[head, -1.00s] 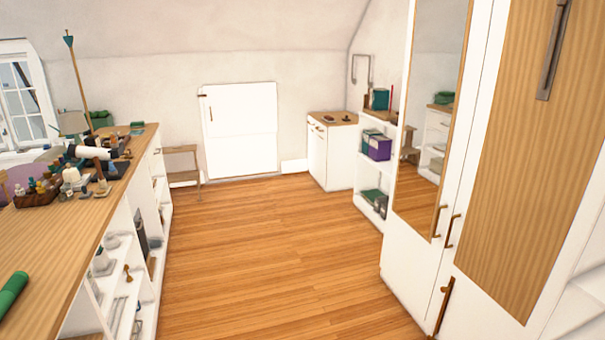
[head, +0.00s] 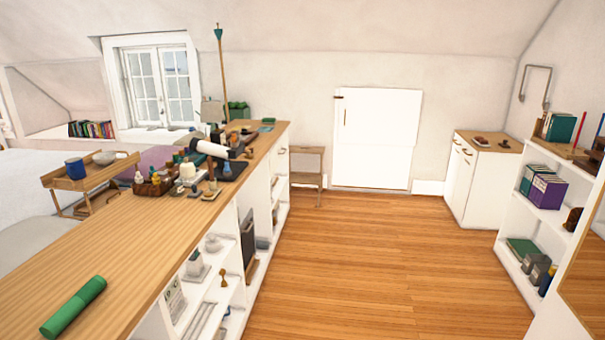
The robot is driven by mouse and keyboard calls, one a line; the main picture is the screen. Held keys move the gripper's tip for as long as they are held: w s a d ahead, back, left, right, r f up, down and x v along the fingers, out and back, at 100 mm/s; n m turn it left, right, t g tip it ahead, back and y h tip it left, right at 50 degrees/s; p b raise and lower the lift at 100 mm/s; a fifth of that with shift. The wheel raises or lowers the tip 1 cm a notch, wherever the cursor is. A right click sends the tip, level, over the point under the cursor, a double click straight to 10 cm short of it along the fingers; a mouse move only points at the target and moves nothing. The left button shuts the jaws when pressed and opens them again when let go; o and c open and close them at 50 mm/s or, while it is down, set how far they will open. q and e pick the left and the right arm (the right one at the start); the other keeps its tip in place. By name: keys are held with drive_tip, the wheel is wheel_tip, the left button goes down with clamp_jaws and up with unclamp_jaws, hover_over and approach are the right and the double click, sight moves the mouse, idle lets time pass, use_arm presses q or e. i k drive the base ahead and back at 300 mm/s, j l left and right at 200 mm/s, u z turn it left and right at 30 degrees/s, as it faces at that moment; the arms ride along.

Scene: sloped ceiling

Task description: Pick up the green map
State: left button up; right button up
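A green rolled cylinder (head: 74,307), which looks like the green map, lies on the near end of the long wooden counter (head: 40,262) at the lower left of the head view. It lies at a slant, with bare wood around it. Neither of my grippers is in view.
Farther along the counter stand a white roll (head: 209,148), a basket of small items (head: 153,185) and other clutter. White shelves fill the counter's side. The wooden floor (head: 370,270) is clear to the right. A white shelf unit (head: 510,245) stands at the right.

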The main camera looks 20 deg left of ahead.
sight(52, 328)
drive_tip(key=i+l+u, duration=0.1)
drive_tip(key=i+u, duration=0.25)
drive_tip(key=i, duration=1.05)
drive_tip(key=i+j+z, duration=0.15)
drive_tip(key=i, duration=0.35)
drive_tip(key=i+z, duration=0.15)
drive_tip(key=i, duration=0.35)
drive_tip(key=z, duration=6.15)
drive_tip(key=l, duration=0.05)
